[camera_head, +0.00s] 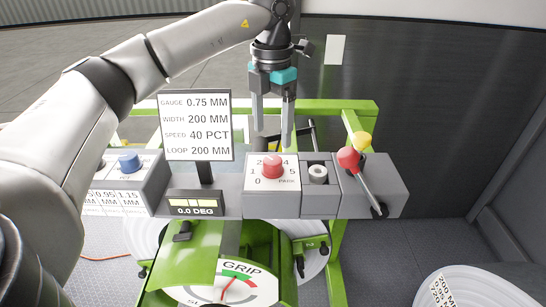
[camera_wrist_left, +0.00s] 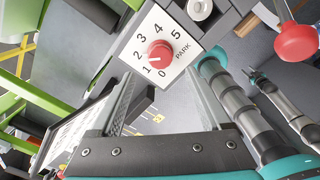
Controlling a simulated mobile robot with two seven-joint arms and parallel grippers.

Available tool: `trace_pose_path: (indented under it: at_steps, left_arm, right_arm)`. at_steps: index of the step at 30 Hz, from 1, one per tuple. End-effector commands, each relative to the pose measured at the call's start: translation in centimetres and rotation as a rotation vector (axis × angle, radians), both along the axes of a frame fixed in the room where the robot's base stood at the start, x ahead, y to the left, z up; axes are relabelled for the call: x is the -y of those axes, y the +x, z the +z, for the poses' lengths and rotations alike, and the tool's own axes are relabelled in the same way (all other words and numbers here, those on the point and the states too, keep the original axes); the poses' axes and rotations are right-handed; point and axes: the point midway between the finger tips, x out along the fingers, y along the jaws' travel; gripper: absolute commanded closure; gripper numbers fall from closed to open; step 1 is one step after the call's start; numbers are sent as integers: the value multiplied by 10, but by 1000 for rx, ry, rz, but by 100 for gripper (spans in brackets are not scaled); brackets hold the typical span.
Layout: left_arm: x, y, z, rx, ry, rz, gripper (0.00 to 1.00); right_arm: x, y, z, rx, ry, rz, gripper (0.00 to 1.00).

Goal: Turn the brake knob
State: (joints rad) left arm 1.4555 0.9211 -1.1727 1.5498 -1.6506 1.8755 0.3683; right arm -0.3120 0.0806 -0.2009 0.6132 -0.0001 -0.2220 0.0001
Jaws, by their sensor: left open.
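The brake knob is the red knob (camera_head: 272,167) on a white dial plate (camera_head: 287,186) marked 0 to 5 and PARK, on top of a grey box. In the left wrist view the red knob (camera_wrist_left: 160,52) sits beyond my fingers; its exact pointer setting is hard to read. My left gripper (camera_head: 273,138) points down above the knob, fingers open and apart from it, one finger toward each side. Both fingers also show in the left wrist view with nothing between them.
Right of the dial are a grey-white roller (camera_head: 318,174) and a lever with a red ball (camera_head: 348,158). A sign (camera_head: 196,126) stands close on the left, with a blue knob (camera_head: 129,162) beyond. A GRIP gauge (camera_head: 231,285) is below.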

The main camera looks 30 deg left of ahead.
Motion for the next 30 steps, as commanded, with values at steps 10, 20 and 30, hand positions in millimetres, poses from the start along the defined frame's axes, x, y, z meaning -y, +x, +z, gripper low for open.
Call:
trace_pose_path:
  at_steps: [10,20,30]
  left_arm:
    - [0,-1,-64,-3,1,0,19]
    - [0,0,-79,1,0,0,19]
    - [0,0,-79,1,0,-1,41]
  right_arm:
    - [-1,15,4,24,2,-1,50]
    - [-1,15,5,25,3,-2,50]
    - [-1,15,5,24,2,-2,50]
